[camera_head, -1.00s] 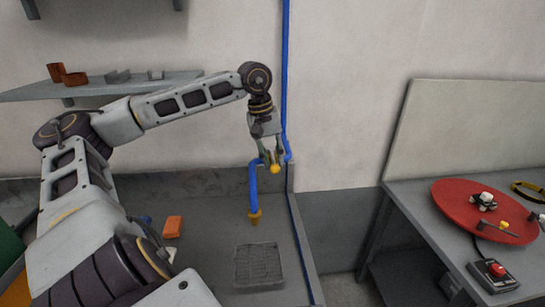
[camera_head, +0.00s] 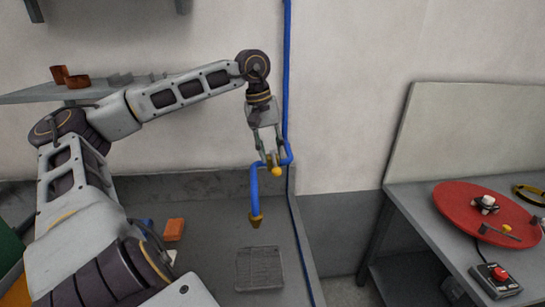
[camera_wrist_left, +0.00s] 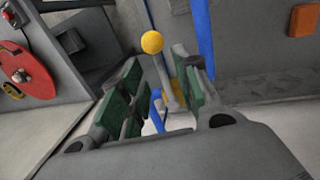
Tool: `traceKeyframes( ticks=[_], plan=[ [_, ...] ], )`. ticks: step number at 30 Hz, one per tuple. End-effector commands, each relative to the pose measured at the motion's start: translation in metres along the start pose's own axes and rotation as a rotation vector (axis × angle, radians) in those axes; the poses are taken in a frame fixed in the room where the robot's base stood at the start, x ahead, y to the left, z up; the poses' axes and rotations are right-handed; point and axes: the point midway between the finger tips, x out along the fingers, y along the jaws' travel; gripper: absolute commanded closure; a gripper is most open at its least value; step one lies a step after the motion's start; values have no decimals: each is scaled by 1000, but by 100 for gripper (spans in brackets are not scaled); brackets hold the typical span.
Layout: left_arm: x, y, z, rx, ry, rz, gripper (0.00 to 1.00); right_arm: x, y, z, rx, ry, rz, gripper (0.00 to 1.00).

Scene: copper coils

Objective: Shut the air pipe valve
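The air pipe valve is on the blue pipe (camera_head: 286,70) that runs down the wall. Its yellow ball knob (camera_head: 277,171) shows just below my left gripper (camera_head: 270,157). In the left wrist view the yellow knob (camera_wrist_left: 152,42) tops a grey lever. My left gripper (camera_wrist_left: 155,80) is open, with its green-padded fingers on either side of the lever. I cannot tell whether either pad touches it. The valve body is mostly hidden by the fingers. A short blue hose (camera_head: 254,190) bends down from the valve to a brass nozzle (camera_head: 256,221). My right gripper is out of view.
A grey basin holds a drain grate (camera_head: 260,268) and an orange block (camera_head: 174,229). A shelf (camera_head: 30,96) with copper pieces is at upper left. A table at right carries a red disc (camera_head: 460,208) and a red-button box (camera_head: 494,278).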

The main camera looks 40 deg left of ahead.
Motion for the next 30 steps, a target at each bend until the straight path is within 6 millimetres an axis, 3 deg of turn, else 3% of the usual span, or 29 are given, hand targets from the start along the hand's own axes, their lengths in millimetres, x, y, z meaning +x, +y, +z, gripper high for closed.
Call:
traceKeyframes(
  ticks=[15,21,30],
  plan=[
    [-72,-1,0,-2,2,-1,68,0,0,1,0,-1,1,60],
    [-84,-1,0,-1,0,-1,68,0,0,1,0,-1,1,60],
    [-85,-1,0,0,0,0,68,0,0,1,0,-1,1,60]
  ],
)
